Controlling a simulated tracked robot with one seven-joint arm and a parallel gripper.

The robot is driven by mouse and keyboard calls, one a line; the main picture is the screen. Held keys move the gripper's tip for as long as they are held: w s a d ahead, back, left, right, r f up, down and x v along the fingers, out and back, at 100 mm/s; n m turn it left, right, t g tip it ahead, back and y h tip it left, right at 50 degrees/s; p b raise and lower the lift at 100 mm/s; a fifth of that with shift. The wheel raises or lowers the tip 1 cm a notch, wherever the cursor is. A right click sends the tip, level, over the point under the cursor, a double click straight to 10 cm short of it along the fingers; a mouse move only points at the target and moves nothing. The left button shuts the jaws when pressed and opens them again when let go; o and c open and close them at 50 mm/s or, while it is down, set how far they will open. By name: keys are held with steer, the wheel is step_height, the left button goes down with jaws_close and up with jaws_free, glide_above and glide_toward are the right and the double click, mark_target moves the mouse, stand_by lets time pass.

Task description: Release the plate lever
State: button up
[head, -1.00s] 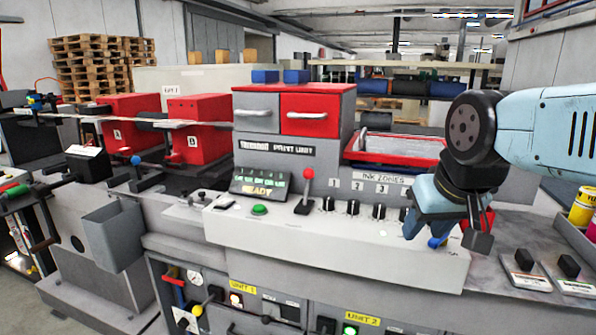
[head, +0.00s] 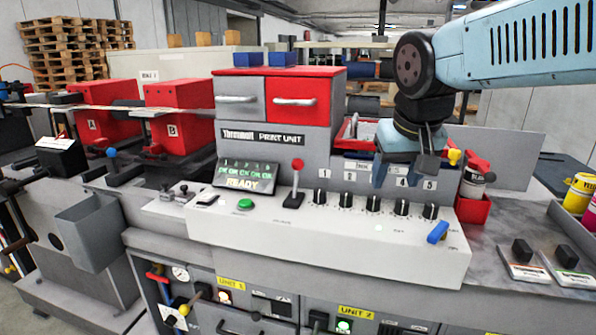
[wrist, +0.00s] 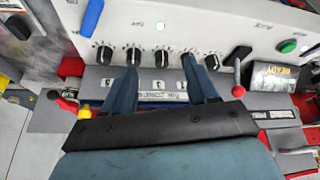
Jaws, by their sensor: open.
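A blue-handled lever (head: 437,232) sits at the right end of the pale control panel, tilted up to the right. It also shows at the top left of the wrist view (wrist: 92,17). A red-knobbed lever (head: 297,180) stands upright left of the dial row, and shows in the wrist view (wrist: 237,72). I cannot read which one is labelled as the plate lever. My gripper (head: 398,177) is open and empty, above the right-hand dials and between the two levers. Its fingers (wrist: 158,75) point toward the panel, apart from both levers.
A row of black dials (head: 374,205) lies below my gripper. A green button (head: 245,204) and a READY display (head: 245,177) are farther left. A red bin with a bottle (head: 474,205) stands right of the panel. Yellow tins (head: 580,193) are at the far right.

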steer(key=w+a+r+h, duration=0.1)
steer(key=w+a+r, duration=0.3)
steer(key=w+a, duration=0.5)
steer(key=m+h, duration=0.1)
glide_toward(297, 163)
steer(key=w, duration=0.1)
steer(key=shift+g, duration=0.3)
steer(key=x, duration=1.3)
steer(key=shift+w, duration=0.2)
steer(key=shift+c, duration=0.3)
jaws_close()
